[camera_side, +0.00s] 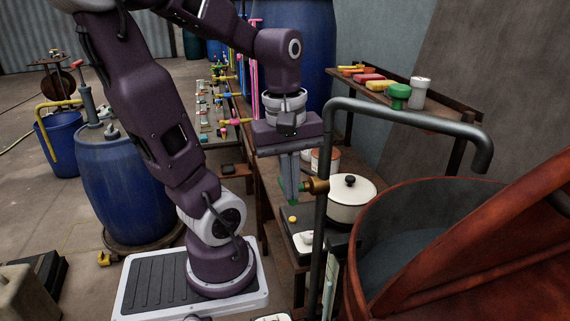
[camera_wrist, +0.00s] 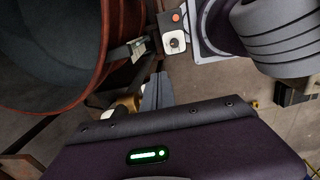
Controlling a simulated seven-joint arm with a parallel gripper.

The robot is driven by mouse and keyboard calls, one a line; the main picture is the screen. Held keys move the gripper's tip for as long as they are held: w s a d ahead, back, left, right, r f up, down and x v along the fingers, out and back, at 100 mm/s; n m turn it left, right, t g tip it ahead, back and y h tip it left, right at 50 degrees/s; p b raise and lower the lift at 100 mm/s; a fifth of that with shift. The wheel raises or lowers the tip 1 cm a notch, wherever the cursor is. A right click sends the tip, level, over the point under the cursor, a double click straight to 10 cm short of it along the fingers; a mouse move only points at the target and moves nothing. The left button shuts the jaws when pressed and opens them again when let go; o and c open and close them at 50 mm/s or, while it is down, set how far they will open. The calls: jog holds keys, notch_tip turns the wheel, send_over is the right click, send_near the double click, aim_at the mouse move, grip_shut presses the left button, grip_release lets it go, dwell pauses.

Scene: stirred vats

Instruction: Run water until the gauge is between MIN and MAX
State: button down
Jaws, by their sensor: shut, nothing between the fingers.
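A grey standpipe (camera_side: 322,230) bends over the rust-red vat (camera_side: 440,285); its spout (camera_side: 484,152) hangs above the vat, and I see no stream from it. A brass fitting (camera_side: 317,186) sticks out of the pipe. My gripper (camera_side: 292,200) points down with its fingers together, close to the left of this fitting; I cannot tell whether they touch. In the wrist view my fingers (camera_wrist: 158,88) are beside a brass piece (camera_wrist: 126,103), and the vat (camera_wrist: 105,50) fills the upper left. A pale upright strip (camera_side: 329,282) beside the vat may be the gauge; its level and marks are unreadable.
A cream pot with a lid (camera_side: 350,204) stands behind the pipe. A shelf (camera_side: 430,118) with sponges and jars is behind.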

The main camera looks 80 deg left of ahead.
jog(key=s+d+r, duration=0.1)
jog(key=d+r, duration=0.4)
jog(key=r, duration=0.7)
jog(key=w+a+r+g+y, duration=0.2)
jog(key=w+a+y, duration=0.1)
jog(key=w+a, duration=0.1)
jog(key=x, duration=1.3)
jog(key=shift+s+d, duration=0.25)
jog(key=shift+d, duration=0.15)
jog(key=shift+f, duration=0.5)
jog(key=shift+s, duration=0.1)
jog(key=shift+s+d+f, duration=0.1)
jog(key=shift+d+f, duration=0.15)
jog(key=shift+f, duration=0.35)
